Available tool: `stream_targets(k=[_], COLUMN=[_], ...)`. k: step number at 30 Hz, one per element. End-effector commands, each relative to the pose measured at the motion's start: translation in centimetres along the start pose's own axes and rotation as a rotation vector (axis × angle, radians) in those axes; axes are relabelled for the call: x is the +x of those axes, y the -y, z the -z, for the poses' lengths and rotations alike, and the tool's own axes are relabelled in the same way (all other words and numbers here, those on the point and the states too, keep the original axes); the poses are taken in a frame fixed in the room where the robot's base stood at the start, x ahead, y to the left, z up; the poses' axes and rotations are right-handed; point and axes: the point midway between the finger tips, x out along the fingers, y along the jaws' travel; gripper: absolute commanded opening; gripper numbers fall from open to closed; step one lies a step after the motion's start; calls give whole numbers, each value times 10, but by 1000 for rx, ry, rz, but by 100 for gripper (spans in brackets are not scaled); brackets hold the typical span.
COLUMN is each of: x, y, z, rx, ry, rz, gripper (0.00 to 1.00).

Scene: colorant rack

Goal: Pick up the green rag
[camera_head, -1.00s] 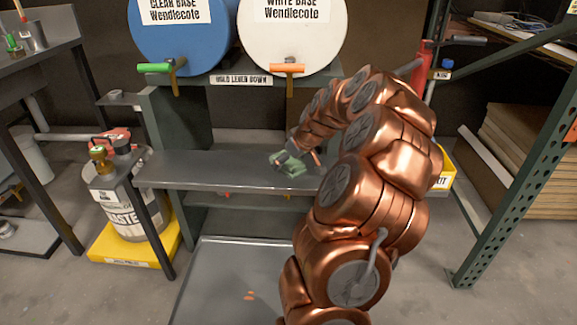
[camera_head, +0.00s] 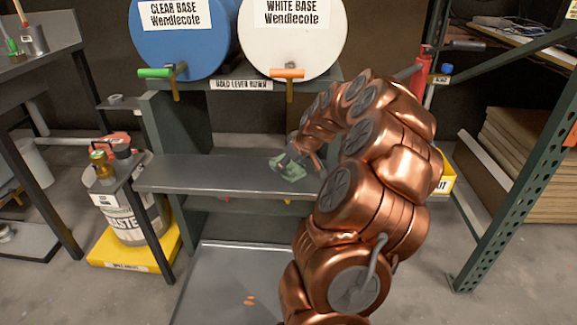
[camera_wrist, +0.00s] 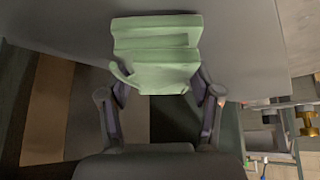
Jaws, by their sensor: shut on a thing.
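The green rag (camera_head: 290,170) shows at the shelf below the drums, at the end of my arm. In the wrist view the folded rag (camera_wrist: 156,48) lies between my fingertips. My gripper (camera_wrist: 158,90) is shut on its near part, with one finger on each side. In the head view my gripper (camera_head: 302,158) is small and partly hidden by my copper arm. I cannot tell whether the rag still touches the grey shelf (camera_head: 215,174).
A blue drum (camera_head: 182,45) and a white drum (camera_head: 290,50) with levers stand above the shelf. A waste can (camera_head: 130,215) stands on a yellow base at left. A green perforated rack post (camera_head: 500,180) is at right. The shelf's left part is clear.

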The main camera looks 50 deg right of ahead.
Motion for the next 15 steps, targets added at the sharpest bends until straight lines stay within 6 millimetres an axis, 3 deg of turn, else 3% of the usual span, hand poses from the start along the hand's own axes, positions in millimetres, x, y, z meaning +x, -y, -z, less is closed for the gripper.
stream_targets(k=[9, 15], x=[-28, -39], y=[0, 2], z=[19, 4], rx=[-1, 1], ry=[-3, -2], rz=[-2, -2], gripper=[29, 29])
